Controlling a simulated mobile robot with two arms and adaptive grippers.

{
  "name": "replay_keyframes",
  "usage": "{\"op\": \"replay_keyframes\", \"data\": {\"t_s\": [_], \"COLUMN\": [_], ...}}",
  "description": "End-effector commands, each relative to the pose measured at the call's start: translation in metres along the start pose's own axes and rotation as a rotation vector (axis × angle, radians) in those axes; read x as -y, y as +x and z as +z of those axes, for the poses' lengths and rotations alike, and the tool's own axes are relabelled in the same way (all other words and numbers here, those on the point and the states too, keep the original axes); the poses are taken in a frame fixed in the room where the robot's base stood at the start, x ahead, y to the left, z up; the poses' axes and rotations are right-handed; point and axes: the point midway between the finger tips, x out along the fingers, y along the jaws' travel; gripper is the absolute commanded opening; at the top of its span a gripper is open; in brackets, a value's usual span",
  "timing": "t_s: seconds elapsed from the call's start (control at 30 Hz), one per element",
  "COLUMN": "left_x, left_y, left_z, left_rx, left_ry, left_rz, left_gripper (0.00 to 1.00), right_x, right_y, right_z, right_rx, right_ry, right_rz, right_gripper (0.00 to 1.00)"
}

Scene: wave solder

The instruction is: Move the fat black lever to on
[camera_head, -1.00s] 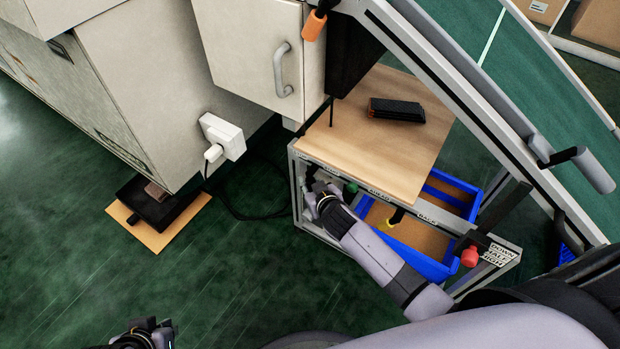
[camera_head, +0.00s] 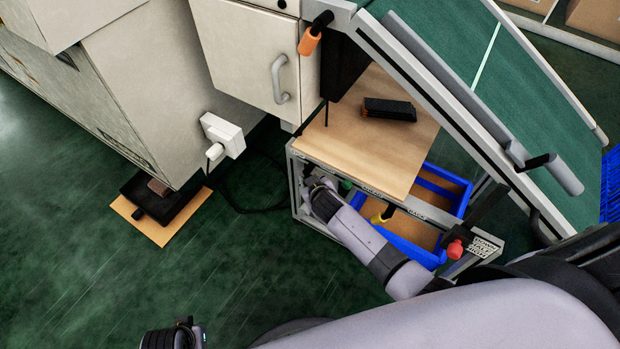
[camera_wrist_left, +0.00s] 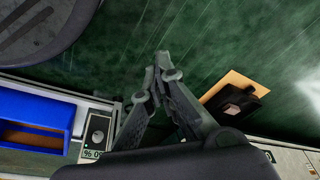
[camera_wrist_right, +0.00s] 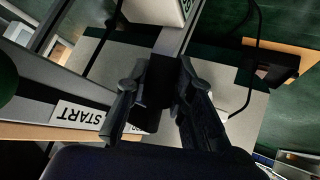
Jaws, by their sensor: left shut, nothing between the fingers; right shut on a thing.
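A black thing (camera_wrist_right: 153,80), which looks like the fat black lever, is between the fingers of my right gripper (camera_wrist_right: 155,88) in the right wrist view. The fingers are shut on it, beside a grey frame bar with a START label (camera_wrist_right: 78,115). In the head view my right gripper (camera_head: 312,190) is at the left end of the labelled rail under the wooden board, and its wrist hides the lever there. The on and off marks cannot be read. My left gripper (camera_wrist_left: 161,62) is shut and empty over the green floor; it shows at the head view's bottom edge (camera_head: 174,337).
The wooden board (camera_head: 350,150) with a black block (camera_head: 389,109) is above the rail. A yellow-tipped lever (camera_head: 381,218), a red knob (camera_head: 455,249) and blue bins (camera_head: 412,250) are to the right. A grey cabinet (camera_head: 250,60) stands behind.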

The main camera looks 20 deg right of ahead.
Motion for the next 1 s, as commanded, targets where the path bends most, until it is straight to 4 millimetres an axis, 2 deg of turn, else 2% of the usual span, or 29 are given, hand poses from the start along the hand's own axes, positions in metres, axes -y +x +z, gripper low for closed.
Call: {"op": "replay_keyframes", "data": {"t_s": [0.3, 0.7, 0.73, 1.0], "left_x": [-0.001, -0.001, -0.001, -0.001], "left_y": [0.018, 0.019, 0.019, 0.019], "left_z": [0.01, 0.011, 0.011, 0.011], "left_rx": [0.011, 0.01, 0.01, 0.01], "left_ry": [0.002, 0.002, 0.002, 0.002], "left_rz": [0.002, 0.002, 0.002, 0.002], "left_gripper": [0.0, 0.0, 0.0, 0.0], "right_x": [0.0, -0.001, -0.001, -0.001], "right_y": [-0.001, -0.001, -0.001, -0.001], "right_z": [-0.001, -0.001, -0.001, 0.0], "right_rx": [0.02, 0.021, 0.021, 0.021], "right_ry": [-0.012, -0.014, -0.015, -0.014], "right_rz": [0.005, 0.006, 0.006, 0.006], "right_gripper": [0.0, 0.0, 0.24, 0.42]}}
